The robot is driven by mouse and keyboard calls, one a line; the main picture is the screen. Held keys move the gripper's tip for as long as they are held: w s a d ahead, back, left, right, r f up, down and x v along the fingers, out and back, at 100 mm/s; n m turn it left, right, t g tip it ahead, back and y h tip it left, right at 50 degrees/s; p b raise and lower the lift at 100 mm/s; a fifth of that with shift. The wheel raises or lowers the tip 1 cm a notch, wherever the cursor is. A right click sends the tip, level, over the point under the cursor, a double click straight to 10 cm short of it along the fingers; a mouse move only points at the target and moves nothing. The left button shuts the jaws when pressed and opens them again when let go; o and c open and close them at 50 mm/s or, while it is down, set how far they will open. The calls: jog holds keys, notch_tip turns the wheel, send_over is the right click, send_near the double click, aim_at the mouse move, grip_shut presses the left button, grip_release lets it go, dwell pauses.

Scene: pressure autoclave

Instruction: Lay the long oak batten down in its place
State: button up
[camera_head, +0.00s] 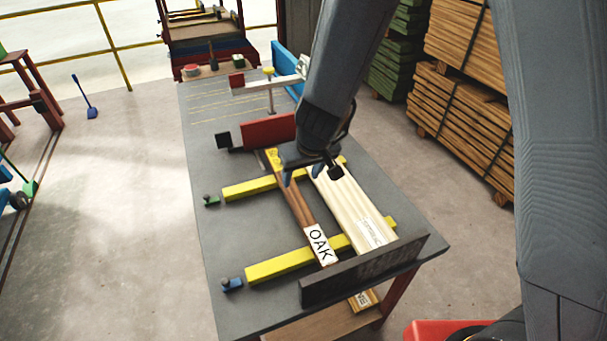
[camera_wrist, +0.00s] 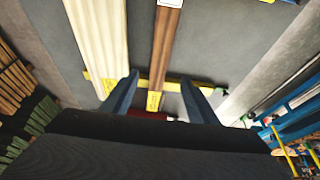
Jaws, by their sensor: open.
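The long oak batten (camera_head: 300,205) is brown, with a white OAK label at its near end and a yellow tag at its far end. It lies lengthwise across two yellow bars on the grey bench (camera_head: 225,265). It also shows in the wrist view (camera_wrist: 166,45). My gripper (camera_head: 303,174) is over the far part of the batten. In the wrist view my gripper (camera_wrist: 160,92) is open, with blue fingers apart on both sides of the batten's line. I cannot tell its height above the wood. The arm hides part of the batten's far half.
A pale batten (camera_head: 343,200) lies close on the oak's right. The yellow bars (camera_head: 245,189) (camera_head: 275,266) cross the bench. A dark upright plate (camera_head: 360,270) stands at the near end, a red block (camera_head: 268,130) at the far end. Stacked timber (camera_head: 460,110) stands right.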

jog(key=s+d+r+m+h, duration=0.1)
jog(key=s+d+r, duration=0.4)
jog(key=d, duration=0.6)
jog(key=s+d+r+m+g+h, duration=0.1)
jog(key=s+d+r+m, duration=0.3)
jog(key=d, duration=0.8)
jog(key=shift+s+d+r+g, duration=0.25)
jog(key=shift+s+r, duration=0.4)
jog(key=shift+s, duration=0.5)
jog(key=shift+a, duration=0.1)
